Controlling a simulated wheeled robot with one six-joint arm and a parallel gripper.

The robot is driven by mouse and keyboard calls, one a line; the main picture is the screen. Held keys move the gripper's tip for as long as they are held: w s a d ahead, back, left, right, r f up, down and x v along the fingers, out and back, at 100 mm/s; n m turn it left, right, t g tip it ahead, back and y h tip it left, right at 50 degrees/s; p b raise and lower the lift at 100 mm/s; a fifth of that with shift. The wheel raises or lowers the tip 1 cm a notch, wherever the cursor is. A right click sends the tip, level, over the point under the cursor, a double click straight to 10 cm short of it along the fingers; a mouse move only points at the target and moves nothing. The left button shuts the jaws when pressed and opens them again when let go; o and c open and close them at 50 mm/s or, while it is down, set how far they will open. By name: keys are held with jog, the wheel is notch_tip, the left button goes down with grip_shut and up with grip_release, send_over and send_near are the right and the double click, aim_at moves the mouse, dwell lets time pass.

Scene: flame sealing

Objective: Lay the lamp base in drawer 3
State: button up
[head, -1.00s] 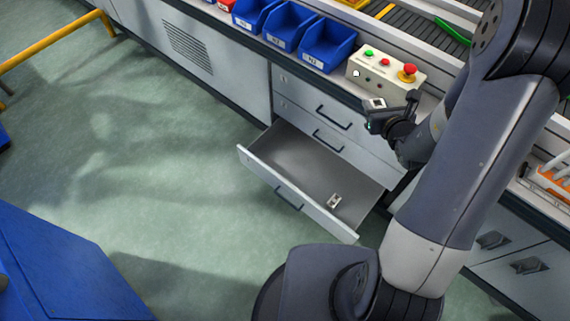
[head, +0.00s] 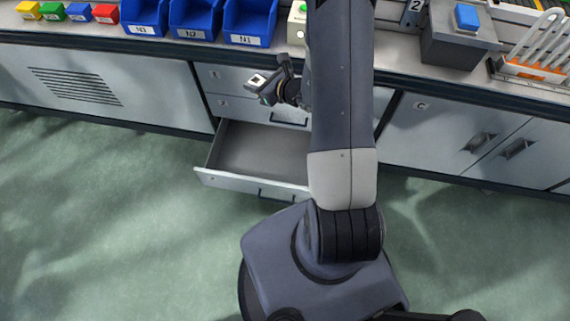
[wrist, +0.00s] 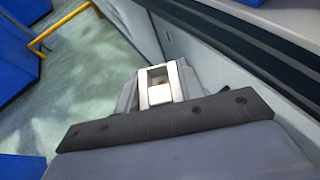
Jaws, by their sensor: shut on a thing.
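The lamp base, a small pale square piece with a dark opening (head: 257,80), is held in my gripper (head: 268,89). It also shows in the wrist view (wrist: 159,84), between the fingertips at the end of the gripper. My gripper is shut on it, above and in front of the upper drawers. The lowest drawer of the stack (head: 226,180), which I take as drawer 3, is pulled open below the gripper. The visible left part of its grey floor is empty; my arm hides its right part.
Blue bins (head: 248,22) and small coloured boxes (head: 53,11) line the bench top. A grey box with a blue top (head: 458,45) and an orange-based rack (head: 530,70) stand at the right. Closed cabinet doors (head: 450,130) flank the drawers. The green floor in front is clear at left.

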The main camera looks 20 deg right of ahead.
notch_tip(320, 180, down, 20)
jog(key=s+d+n+g+y+b, duration=0.1)
jog(key=d+n+g+y+b, duration=0.1)
jog(key=b, duration=0.8)
jog(key=n+g+y+b, duration=0.2)
jog(key=n+y+b, duration=0.1)
jog(key=b, duration=0.8)
send_over(281, 173)
notch_tip(281, 173, down, 20)
notch_tip(281, 173, down, 10)
jog(key=b, duration=0.4)
jog(key=shift+d+r, duration=0.1)
jog(key=shift+r, duration=0.05)
jog(key=shift+f, duration=0.25)
jog(key=o, duration=1)
jog(key=shift+r, duration=0.15)
jog(key=shift+r, duration=0.1)
jog(key=shift+s+d+r, duration=0.1)
jog(key=shift+d+r, duration=0.1)
jog(key=shift+r, duration=0.05)
jog(key=p+v, duration=0.3)
jog(key=v, duration=0.8)
jog(key=shift+s+d+r, duration=0.1)
jog(key=shift+r, duration=0.1)
